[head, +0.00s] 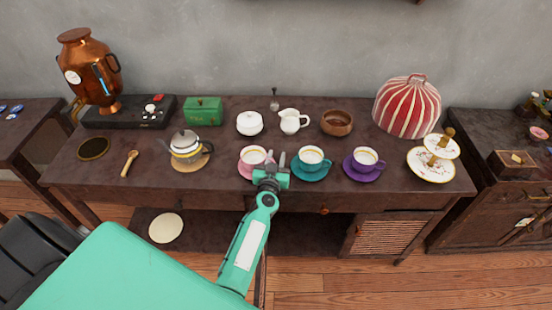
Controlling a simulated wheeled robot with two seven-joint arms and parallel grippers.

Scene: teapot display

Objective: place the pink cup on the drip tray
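The pink cup (252,155) stands upright on a pink saucer (243,171) near the front edge of the table, left of the teal cup. My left gripper (276,162) is at the cup's right side, where its handle would be. Its two fingers are apart with a narrow gap. The handle is hidden by the gripper, so I cannot tell whether it lies between the fingers. A dark round disc with a gold rim, apparently the drip tray (94,149), lies empty at the table's left end, in front of the copper urn (91,72). My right gripper is not in view.
The teal cup (311,156) and purple cup (365,157) stand close on the right. Between the pink cup and the disc are a teapot (186,145) on a mat and a wooden spoon (129,163). A sugar bowl (249,123) and a green box (203,111) stand behind.

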